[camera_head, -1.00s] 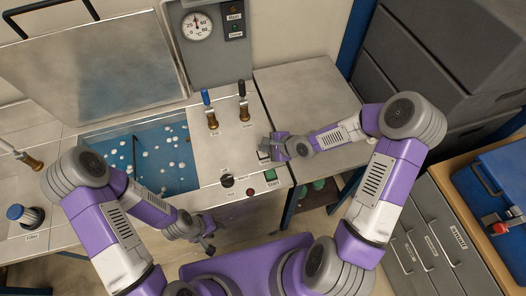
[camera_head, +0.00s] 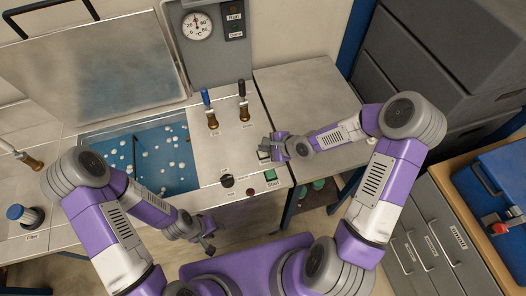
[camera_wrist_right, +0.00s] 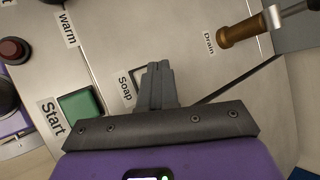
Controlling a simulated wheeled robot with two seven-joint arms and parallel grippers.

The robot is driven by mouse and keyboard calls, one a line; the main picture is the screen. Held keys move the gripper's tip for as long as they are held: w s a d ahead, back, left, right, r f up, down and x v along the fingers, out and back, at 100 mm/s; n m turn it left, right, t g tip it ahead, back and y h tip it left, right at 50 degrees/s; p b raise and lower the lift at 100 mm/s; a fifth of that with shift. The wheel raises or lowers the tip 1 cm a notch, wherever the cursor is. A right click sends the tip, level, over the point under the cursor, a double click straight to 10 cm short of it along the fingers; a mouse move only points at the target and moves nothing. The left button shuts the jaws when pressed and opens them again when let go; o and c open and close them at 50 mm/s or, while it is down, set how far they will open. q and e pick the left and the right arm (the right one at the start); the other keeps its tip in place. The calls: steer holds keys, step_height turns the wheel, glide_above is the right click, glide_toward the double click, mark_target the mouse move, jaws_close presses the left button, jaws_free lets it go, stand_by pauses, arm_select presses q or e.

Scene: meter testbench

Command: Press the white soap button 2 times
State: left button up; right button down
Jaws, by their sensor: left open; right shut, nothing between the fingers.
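The white soap button (camera_head: 263,157) is on the steel panel near its right front edge. In the right wrist view, only a sliver of the soap button (camera_wrist_right: 137,75) and its dark frame shows beside the Soap label (camera_wrist_right: 125,86); my fingers cover the rest. My right gripper (camera_head: 270,144) is shut and empty, with its fingertips (camera_wrist_right: 157,68) at the button. I cannot tell whether they touch it or whether it is pressed in. My left gripper (camera_head: 209,242) is open and empty, low in front of the bench.
The green Start button (camera_wrist_right: 80,106) is close to my right gripper. A red button (camera_head: 251,192) and a black knob (camera_head: 227,181) lie to the left. The Drain lever (camera_wrist_right: 240,33) and blue-handled lever (camera_head: 209,108) stand behind. An open water basin (camera_head: 150,160) is further left.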

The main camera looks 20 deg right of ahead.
mark_target(265, 154)
steer(key=shift+f, duration=0.1)
steer(key=shift+f, duration=0.35)
steer(key=shift+f+b, duration=0.35)
steer(key=shift+f, duration=0.05)
stand_by(0.7)
stand_by(0.4)
steer(key=shift+r+p, duration=0.85)
steer(key=shift+p, duration=0.1)
step_height(265, 154, up, 5)
steer(key=p, duration=0.5)
